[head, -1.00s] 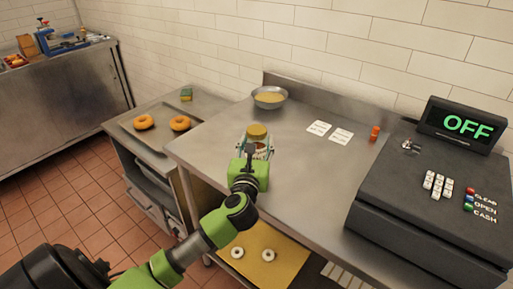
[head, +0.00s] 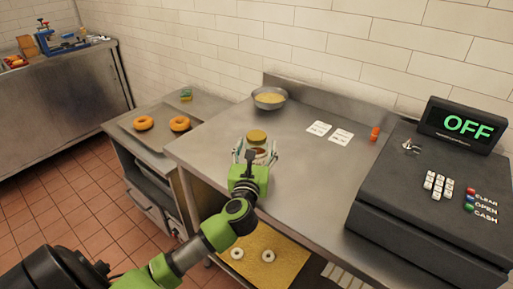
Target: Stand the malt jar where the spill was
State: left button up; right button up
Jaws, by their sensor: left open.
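The malt jar (head: 257,137), with a yellowish lid and a pale label, stands upright on the steel table (head: 310,180). My left gripper (head: 257,152) is open at the near side of the jar, with its fingers spread to the left and right of the jar's lower part. The gripper's body hides the jar's base, so I cannot tell whether the fingers touch it. No spill is visible on the bare tabletop. My right gripper is not in view.
A metal bowl (head: 269,98) with yellow contents stands at the back. A tray with two bagels (head: 161,124) and a sponge (head: 186,94) are on the left counter.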

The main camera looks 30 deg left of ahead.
pick_arm(q)
jog(key=b+v, duration=0.1)
jog(key=v, duration=1.1)
jog(key=shift+d+r, duration=0.1)
jog(key=shift+r, duration=0.05)
